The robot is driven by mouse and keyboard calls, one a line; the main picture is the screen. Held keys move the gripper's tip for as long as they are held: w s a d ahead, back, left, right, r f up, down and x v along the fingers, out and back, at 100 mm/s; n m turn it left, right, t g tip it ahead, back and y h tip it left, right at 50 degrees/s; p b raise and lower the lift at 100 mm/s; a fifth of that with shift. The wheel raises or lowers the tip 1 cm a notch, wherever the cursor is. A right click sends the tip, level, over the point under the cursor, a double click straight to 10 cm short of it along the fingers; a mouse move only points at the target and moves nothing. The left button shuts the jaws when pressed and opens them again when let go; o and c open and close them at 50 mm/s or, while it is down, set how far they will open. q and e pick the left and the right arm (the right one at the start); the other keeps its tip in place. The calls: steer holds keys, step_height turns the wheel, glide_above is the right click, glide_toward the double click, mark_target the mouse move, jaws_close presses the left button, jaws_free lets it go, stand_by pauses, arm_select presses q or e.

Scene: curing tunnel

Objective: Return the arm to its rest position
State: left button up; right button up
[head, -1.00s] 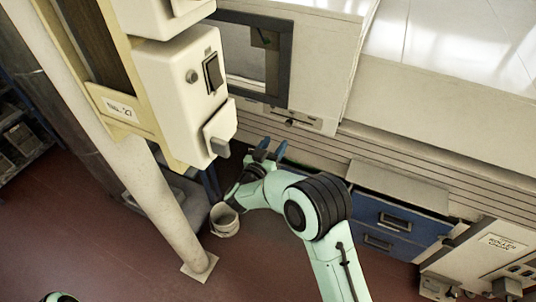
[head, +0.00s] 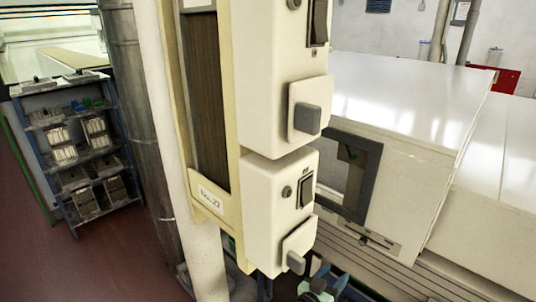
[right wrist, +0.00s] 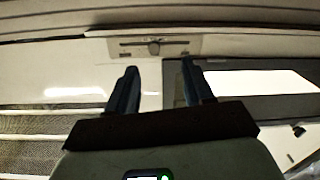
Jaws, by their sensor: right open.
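My right gripper (head: 329,276) shows at the bottom edge of the head view, just right of the lower white switch box (head: 279,215). Most of its arm is cut off below the frame. In the right wrist view the two dark blue fingers (right wrist: 160,75) stand apart with nothing between them, so it is open and empty. Beyond the fingers is a pale machine panel with a slotted plate (right wrist: 154,47). I cannot tell the exact gap to the panel. My left gripper is not in view.
A cream post (head: 207,185) carries two white switch boxes with grey paddles close to my right gripper. The white tunnel housing (head: 400,180) fills the right side. A blue shelf rack (head: 66,150) stands at left, with clear red floor (head: 120,250) before it.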

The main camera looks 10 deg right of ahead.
steer(key=s+a+f+n+g+y+p, duration=0.15)
steer(key=s+f+y, duration=0.25)
steer(key=f, duration=0.4)
steer(key=s+a+f+n+g+y+p, duration=0.1)
steer(key=s+f+g+y, duration=0.2)
steer(key=f, duration=0.6)
steer(key=s+a+f+n+y+p, duration=0.1)
steer(key=s+f+n+y, duration=0.1)
steer(key=s+f+y, duration=0.35)
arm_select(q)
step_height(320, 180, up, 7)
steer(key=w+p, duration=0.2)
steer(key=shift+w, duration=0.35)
arm_select(e)
steer(key=s+a+f+g+y, duration=0.1)
steer(key=s+a+f+g, duration=0.1)
steer(key=s, duration=0.6)
steer(key=s+a+f+g+y, duration=0.2)
steer(key=s+a+g, duration=0.1)
steer(key=s, duration=0.5)
steer(key=s+a+f+g+y, duration=0.1)
steer(key=s+a+f+g, duration=0.1)
steer(key=s, duration=0.6)
steer(key=shift+a+m+g, duration=0.3)
steer(key=shift+m+g, duration=0.15)
steer(key=shift+g, duration=0.2)
